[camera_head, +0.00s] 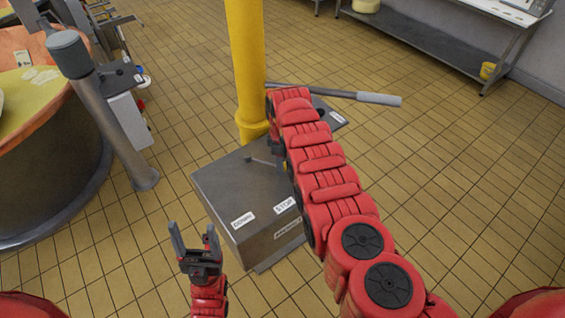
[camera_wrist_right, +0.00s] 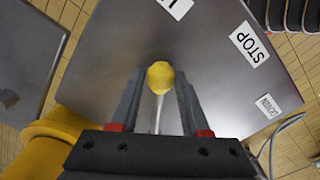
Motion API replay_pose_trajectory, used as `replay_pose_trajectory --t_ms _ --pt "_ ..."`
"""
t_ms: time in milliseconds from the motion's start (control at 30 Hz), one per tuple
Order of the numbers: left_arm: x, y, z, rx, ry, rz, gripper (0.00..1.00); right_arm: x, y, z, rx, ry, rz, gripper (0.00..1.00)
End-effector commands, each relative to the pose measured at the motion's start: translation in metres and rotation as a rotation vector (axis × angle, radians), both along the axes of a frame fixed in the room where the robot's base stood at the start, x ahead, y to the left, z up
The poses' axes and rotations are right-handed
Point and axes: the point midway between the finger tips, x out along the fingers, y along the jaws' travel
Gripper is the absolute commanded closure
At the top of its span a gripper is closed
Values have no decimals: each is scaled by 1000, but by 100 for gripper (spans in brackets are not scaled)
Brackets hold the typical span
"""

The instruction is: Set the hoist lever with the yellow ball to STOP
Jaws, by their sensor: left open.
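I cannot tell whether the fingers touch the ball. In the head view my right arm hides the ball. My left gripper (camera_head: 193,238) is open and empty left of the box.
The yellow column (camera_head: 247,60) rises behind the box. A long grey-handled bar (camera_head: 378,99) sticks out to its right. A copper vat (camera_head: 45,165) and a grey post (camera_head: 105,120) stand at left. A metal bench (camera_head: 440,45) is at back right. Tiled floor lies open at right.

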Motion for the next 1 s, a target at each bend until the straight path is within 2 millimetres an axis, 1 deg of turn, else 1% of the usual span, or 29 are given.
replay_pose_trajectory --t_ms 33,167,200,233,1000 --pt "0 0 0 0 0 0 31 0 0 0 0 0 0 65" --pt "0 0 0 0 0 0 31 0 0 0 0 0 0 88" --pt "0 0 0 0 0 0 31 0 0 0 0 0 0 96" --pt "0 0 0 0 0 0 31 0 0 0 0 0 0 100" --pt "0 0 0 0 0 0 31 0 0 1 1 -1 0 100"
